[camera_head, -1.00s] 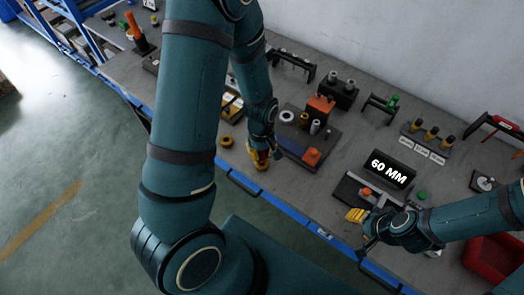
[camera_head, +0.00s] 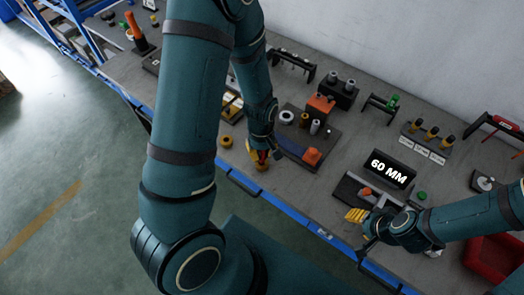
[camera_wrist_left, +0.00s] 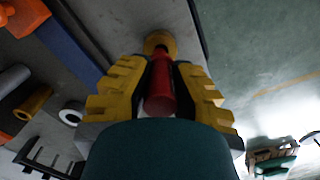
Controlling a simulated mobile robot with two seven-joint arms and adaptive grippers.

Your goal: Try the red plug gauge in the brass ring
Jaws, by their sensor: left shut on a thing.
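My left gripper (camera_head: 259,156) points down near the table's front edge. It is shut on the red plug gauge (camera_wrist_left: 160,90), whose red body lies between the yellow fingers in the left wrist view. A brass ring (camera_wrist_left: 158,39) is in line with the gauge's far end; in the head view it shows just below the fingertips (camera_head: 262,168). I cannot tell whether the gauge's tip is inside the ring or only above it. My right gripper (camera_head: 357,215) has yellow fingers beside a dark fixture; its opening is unclear.
Another brass-coloured ring (camera_head: 226,141) lies left of my left gripper. A dark board with an orange block (camera_head: 312,156) is close on the right. A "60 MM" display (camera_head: 390,169) stands further right. A red bin (camera_head: 492,262) is at the lower right.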

